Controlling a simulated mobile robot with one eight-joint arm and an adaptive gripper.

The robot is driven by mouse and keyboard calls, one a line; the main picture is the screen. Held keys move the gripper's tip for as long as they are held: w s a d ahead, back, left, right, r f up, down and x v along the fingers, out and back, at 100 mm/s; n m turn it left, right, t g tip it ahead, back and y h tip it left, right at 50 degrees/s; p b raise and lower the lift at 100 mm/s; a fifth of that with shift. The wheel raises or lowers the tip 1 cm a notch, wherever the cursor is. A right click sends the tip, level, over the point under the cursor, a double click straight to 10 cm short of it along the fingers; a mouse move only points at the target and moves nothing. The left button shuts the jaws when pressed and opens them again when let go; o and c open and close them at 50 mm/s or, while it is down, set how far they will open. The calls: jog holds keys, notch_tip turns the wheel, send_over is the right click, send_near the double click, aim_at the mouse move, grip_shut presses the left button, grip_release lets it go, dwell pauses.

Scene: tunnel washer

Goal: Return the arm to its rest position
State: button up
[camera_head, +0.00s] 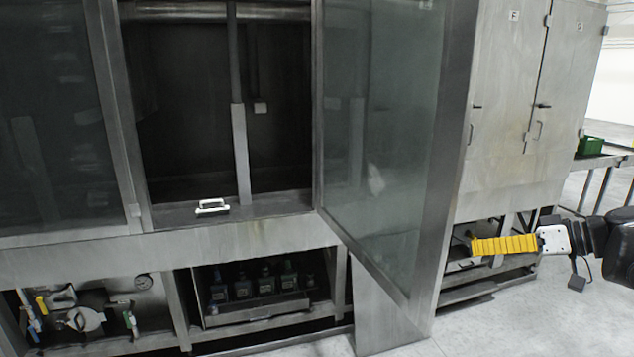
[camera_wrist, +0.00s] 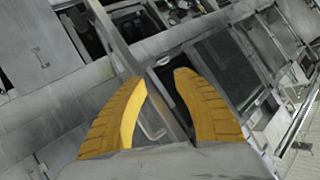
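My gripper (camera_head: 474,247) has yellow ribbed fingers. In the head view it reaches in from the right edge, pointing left, in front of the lower part of the steel cabinet and to the right of the open glass door. In the wrist view my gripper (camera_wrist: 160,79) shows its two fingers spread apart with nothing between them. The machine front shows tilted behind them. In the head view only the end of my arm is in sight; the rest is beyond the right edge.
The glass door (camera_head: 385,150) of the washer stands swung open. A white-handled object (camera_head: 212,207) lies on the sill of the opening. Several dark bottles stand in a lower bay (camera_head: 262,317). A green crate (camera_head: 590,146) sits on a table at right. The floor (camera_head: 520,315) at lower right is clear.

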jog(key=s+a+f+m+g+h+b, duration=0.1)
jog(key=s+a+f+m+h, duration=0.2)
jog(key=s+a, duration=0.4)
jog(key=s+a+f+g+h+b, duration=0.1)
jog(key=s+a+f+h+b, duration=0.1)
jog(key=s+a+f, duration=0.45)
jog(key=s+a+f+m+h+b, duration=0.1)
jog(key=s+a+f+h, duration=0.1)
jog(key=s+f, duration=0.1)
jog(key=s+a+f+m+t+h+b, duration=0.1)
jog(key=s+a+f+h, duration=0.1)
jog(key=s+f+h, duration=0.1)
jog(key=s+f, duration=0.1)
jog(key=s, duration=0.1)
jog(key=shift+s+f, duration=0.25)
jog(key=shift+s, duration=0.15)
